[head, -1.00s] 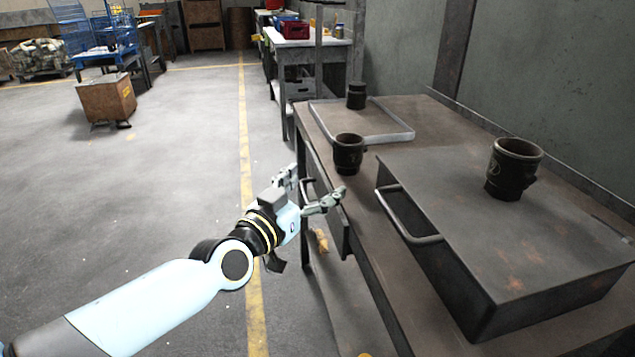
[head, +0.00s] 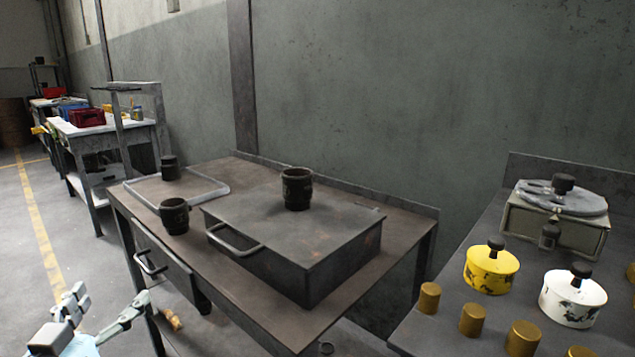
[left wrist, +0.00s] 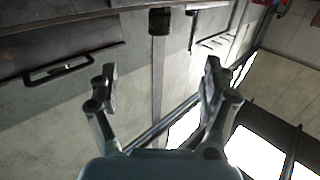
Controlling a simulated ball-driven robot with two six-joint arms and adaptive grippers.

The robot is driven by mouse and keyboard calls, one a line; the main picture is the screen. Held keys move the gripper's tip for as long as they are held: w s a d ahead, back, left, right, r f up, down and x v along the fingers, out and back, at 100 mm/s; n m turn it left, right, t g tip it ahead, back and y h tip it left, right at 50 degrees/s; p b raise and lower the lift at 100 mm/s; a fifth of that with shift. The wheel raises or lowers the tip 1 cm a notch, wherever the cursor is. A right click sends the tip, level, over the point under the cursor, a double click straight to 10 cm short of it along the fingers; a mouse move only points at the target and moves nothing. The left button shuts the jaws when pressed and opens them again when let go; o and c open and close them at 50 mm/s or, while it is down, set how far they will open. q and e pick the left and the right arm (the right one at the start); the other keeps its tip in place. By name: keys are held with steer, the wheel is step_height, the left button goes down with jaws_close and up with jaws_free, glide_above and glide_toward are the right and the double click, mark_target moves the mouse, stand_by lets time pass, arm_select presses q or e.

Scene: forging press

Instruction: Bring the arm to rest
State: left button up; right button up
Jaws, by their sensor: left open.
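My left gripper (head: 105,312) is at the lower left of the head view, in front of the workbench and its drawer. Its two fingers are spread apart with nothing between them. In the left wrist view the open fingers (left wrist: 160,85) also show empty. The drawer handle (head: 150,262) is up and to the right of the gripper in the head view, apart from it. A bar handle also shows in the left wrist view (left wrist: 72,68), left of the fingers. My right gripper is in neither view.
The workbench (head: 340,322) carries a metal box (head: 325,240) with a dark mug (head: 296,188) on top, another mug (head: 174,215), and a tray (head: 215,195) holding a dark jar (head: 170,168). A right-hand table (head: 440,330) holds yellow and white pots. Open floor lies left.

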arm_select(q)
steer(key=s+f+g, duration=0.3)
steer(key=s+f, duration=0.3)
steer(key=f, duration=0.4)
steer(key=s+f+m+g, duration=0.1)
steer(key=s+f+g, duration=0.2)
steer(key=s+f, duration=0.5)
steer(key=s+f+g, duration=0.2)
steer(key=s+f, duration=0.2)
steer(key=f, duration=0.9)
steer(key=s+f+g, duration=0.3)
steer(key=s+f, duration=0.1)
steer(key=s, duration=0.6)
steer(key=s+d+f+g, duration=0.1)
steer(key=s+f+g, duration=0.2)
steer(key=s, duration=0.7)
steer(key=s+f+g, duration=0.3)
steer(key=s+f, duration=0.4)
steer(key=s, duration=0.3)
steer(key=shift+s+d, duration=0.25)
steer(key=shift+d, duration=0.05)
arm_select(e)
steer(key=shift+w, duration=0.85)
